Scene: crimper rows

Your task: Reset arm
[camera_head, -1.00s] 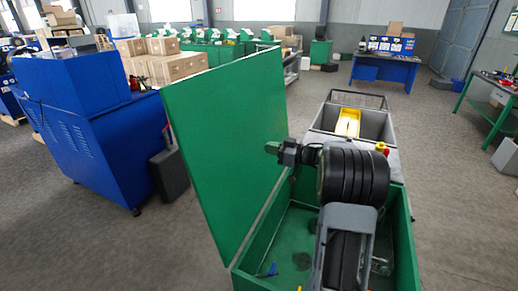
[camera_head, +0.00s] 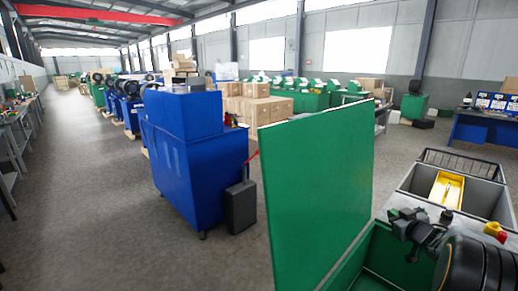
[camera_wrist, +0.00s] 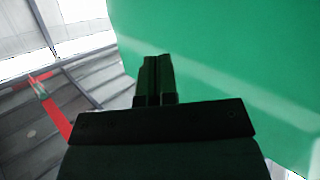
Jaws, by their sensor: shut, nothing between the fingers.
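My gripper shows in the wrist view (camera_wrist: 155,80) with its two dark fingers together and nothing between them. In the head view the end of my arm is at the lower right, close to the right side of a raised green panel (camera_head: 318,200). The panel also fills much of the wrist view (camera_wrist: 230,60) beyond the fingers. The fingers look apart from it, but the exact gap is hard to judge. The green box (camera_head: 380,262) under the panel is partly cut off by the frame's edge.
A grey bin (camera_head: 485,195) with a yellow tray (camera_head: 446,190) stands behind the box. A blue cabinet (camera_head: 190,160) with a dark case (camera_head: 241,207) beside it stands left of the panel. Open floor (camera_head: 90,210) lies at the left.

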